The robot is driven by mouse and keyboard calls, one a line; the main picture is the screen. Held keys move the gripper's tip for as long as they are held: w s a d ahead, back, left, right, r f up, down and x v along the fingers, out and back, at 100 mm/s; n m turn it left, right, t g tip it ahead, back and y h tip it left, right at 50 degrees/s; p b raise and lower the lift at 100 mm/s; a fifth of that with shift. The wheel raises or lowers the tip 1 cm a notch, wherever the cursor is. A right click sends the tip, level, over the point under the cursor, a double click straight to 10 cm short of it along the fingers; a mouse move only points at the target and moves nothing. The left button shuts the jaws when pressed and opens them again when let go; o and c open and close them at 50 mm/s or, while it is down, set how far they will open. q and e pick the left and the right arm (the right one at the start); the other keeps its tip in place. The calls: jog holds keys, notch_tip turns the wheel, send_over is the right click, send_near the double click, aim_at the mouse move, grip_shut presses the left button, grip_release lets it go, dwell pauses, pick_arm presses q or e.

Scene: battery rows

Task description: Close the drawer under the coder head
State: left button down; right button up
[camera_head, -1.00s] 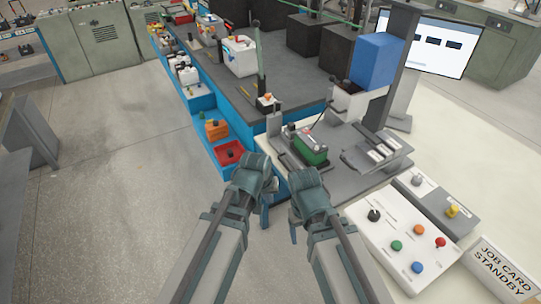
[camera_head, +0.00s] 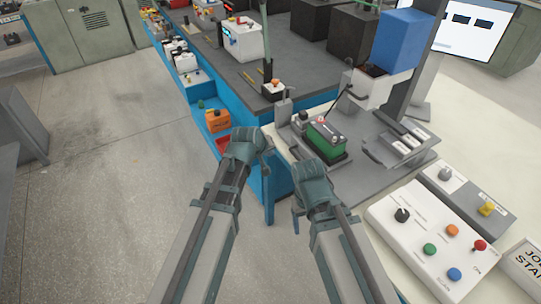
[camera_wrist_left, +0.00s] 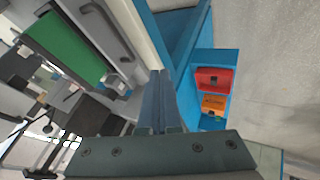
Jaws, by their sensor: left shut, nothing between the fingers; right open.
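The coder head appears to be the blue box (camera_head: 386,45) beside the grey post at the back right. Below it is a white housing (camera_head: 361,96) with a dark opening at its top. I cannot tell whether this is the drawer or how far it stands open. My left gripper (camera_head: 268,158) is at the bench's front left corner, well apart from the housing. In the left wrist view its fingers (camera_wrist_left: 161,100) are shut and empty. My right gripper (camera_head: 297,196) is open and empty, in front of the bench edge.
A green battery (camera_head: 326,140) sits in a grey fixture between the grippers and housing; it also shows in the left wrist view (camera_wrist_left: 72,45). A button panel (camera_head: 425,240) is at right. The left floor is clear.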

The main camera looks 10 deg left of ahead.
pick_arm(q)
jog(key=w+d+f+b, duration=0.3)
jog(key=w+d+f, duration=0.1)
jog(key=w+f, duration=0.1)
jog(key=shift+w+d+b, duration=0.4)
jog(key=shift+w, duration=0.05)
pick_arm(e)
jog(key=shift+f, duration=2.5)
pick_arm(q)
jog(key=w+d, duration=0.3)
jog(key=d, duration=0.1)
jog(key=w+d, duration=0.3)
jog(key=d, duration=0.1)
jog(key=w+d, duration=0.3)
jog(key=d, duration=0.2)
jog(key=shift+w, duration=0.25)
jog(key=shift+w+d, duration=0.5)
jog(key=shift+d, duration=0.2)
pick_arm(e)
jog(key=shift+w+d, duration=0.6)
jog(key=shift+d, duration=0.25)
pick_arm(q)
jog(key=shift+r, duration=0.1)
